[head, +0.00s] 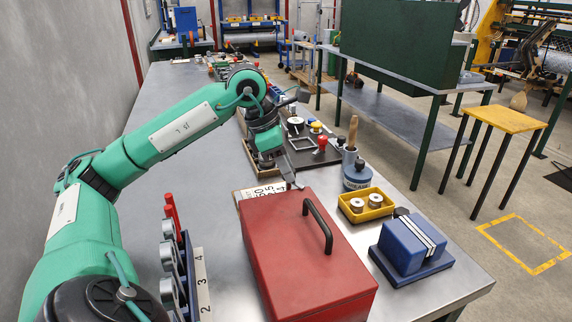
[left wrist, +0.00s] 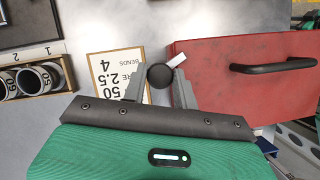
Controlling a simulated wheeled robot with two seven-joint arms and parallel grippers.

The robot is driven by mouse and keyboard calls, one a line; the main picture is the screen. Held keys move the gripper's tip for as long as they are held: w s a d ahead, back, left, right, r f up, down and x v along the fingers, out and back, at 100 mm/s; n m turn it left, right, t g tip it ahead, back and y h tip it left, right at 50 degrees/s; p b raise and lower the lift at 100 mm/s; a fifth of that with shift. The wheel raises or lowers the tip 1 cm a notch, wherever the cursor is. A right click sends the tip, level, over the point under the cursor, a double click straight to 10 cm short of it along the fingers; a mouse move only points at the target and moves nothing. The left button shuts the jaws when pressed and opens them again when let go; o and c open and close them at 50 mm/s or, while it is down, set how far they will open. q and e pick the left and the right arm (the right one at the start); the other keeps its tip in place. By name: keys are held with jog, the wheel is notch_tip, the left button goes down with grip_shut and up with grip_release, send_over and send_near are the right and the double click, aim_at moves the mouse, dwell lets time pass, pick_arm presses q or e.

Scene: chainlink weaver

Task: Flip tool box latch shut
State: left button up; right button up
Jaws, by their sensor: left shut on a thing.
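The red tool box (head: 290,240) stands lid down on the grey bench, with a black handle (head: 320,225) on top. It also fills the right of the left wrist view (left wrist: 225,85). The latch shows there as a round black knob (left wrist: 160,76) with a short pale metal piece, at the box's near side edge. My left gripper (head: 294,184) is at the far end of the box. In the left wrist view its two fingers (left wrist: 160,90) stand on either side of the knob, shut on it. In the head view the latch is hidden by the gripper. My right gripper is not in view.
A printed number card (head: 258,191) lies beside the box's far end. A numbered rack (head: 184,270) with grey rings stands left of the box.

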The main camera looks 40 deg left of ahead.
pick_arm(q)
jog(key=shift+r+m+h, duration=0.1)
jog(key=shift+m+h, duration=0.2)
jog(key=shift+m, duration=0.4)
jog(key=shift+w+m+g+p, duration=0.1)
jog(key=shift+m+g+p, duration=0.45)
jog(key=shift+m, duration=0.55)
jog(key=shift+m+g+h+p, duration=0.35)
jog(key=shift+m+h+p, duration=0.05)
jog(key=shift+m, duration=0.7)
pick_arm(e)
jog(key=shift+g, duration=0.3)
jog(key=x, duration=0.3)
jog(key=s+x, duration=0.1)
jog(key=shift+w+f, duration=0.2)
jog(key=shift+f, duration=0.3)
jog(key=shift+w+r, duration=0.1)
pick_arm(q)
jog(key=o, duration=1)
jog(key=shift+a, duration=0.1)
